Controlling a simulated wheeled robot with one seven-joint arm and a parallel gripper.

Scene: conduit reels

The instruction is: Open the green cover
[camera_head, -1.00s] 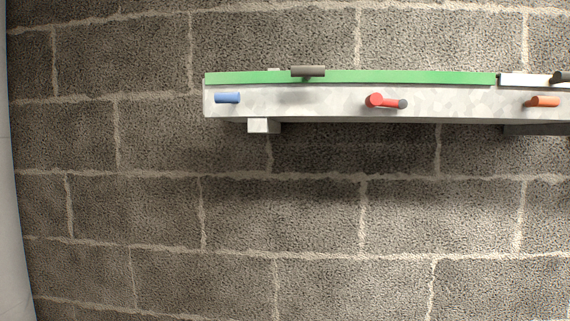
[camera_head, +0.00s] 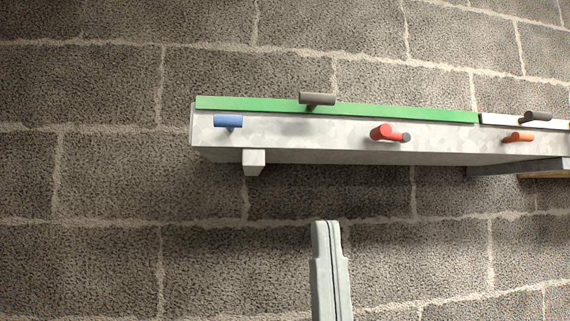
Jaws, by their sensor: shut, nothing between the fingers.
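The green cover (camera_head: 400,111) is a long flat strip along the top of a pale grey box (camera_head: 310,138) on the block wall. It looks closed flat. A dark grey knob-like handle (camera_head: 317,99) stands out from the cover left of its middle. My gripper (camera_head: 326,224) is below the box, in front of the wall, pointing up with its fingers shut together. It holds nothing and is apart from the box and the cover.
On the box front are a blue peg (camera_head: 228,121), a red handle (camera_head: 389,134) and an orange handle (camera_head: 517,138). A white cover (camera_head: 505,121) with a dark handle (camera_head: 536,117) lies right of the green one. A small bracket (camera_head: 254,161) juts below the box. The wall (camera_head: 100,190) at left is clear.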

